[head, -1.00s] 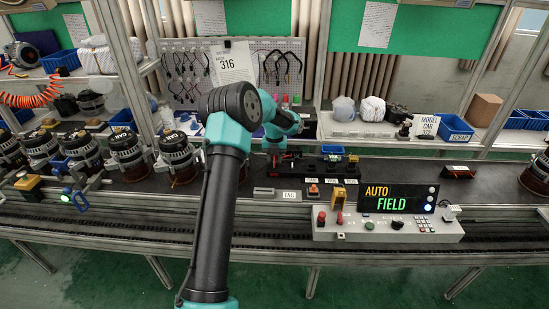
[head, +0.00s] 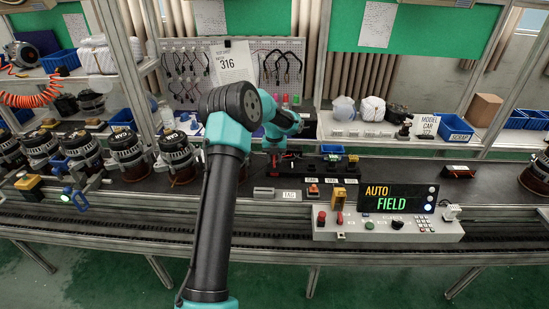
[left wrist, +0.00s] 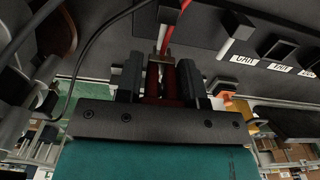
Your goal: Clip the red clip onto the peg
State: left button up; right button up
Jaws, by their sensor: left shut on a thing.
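My left gripper (left wrist: 160,82) is shut on the dark red clip (left wrist: 154,84), seen between its dark fingers in the left wrist view. A small metallic part sits at the clip's far end. In the head view the forearm and wrist largely hide the left gripper (head: 276,158), low over the dark bench behind the console. I cannot make out the peg for certain. A red strip runs upward just beyond the fingertips in the wrist view, and whether it touches the clip is unclear. My right gripper is not in view.
A control console (head: 390,232) with a lit AUTO FIELD screen (head: 398,198) stands at the front right. Several alternators (head: 126,150) line the left of the bench. Small dark holders with white labels (head: 311,179) stand right of the gripper. A black cable (left wrist: 92,42) curves close by.

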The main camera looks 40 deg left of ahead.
pick_arm(q)
jog(key=shift+f, duration=1.3)
jog(key=o, duration=1)
jog(key=shift+r, duration=0.1)
notch_tip(320, 180, up, 17)
jog(key=shift+r, duration=0.15)
dwell(0.8)
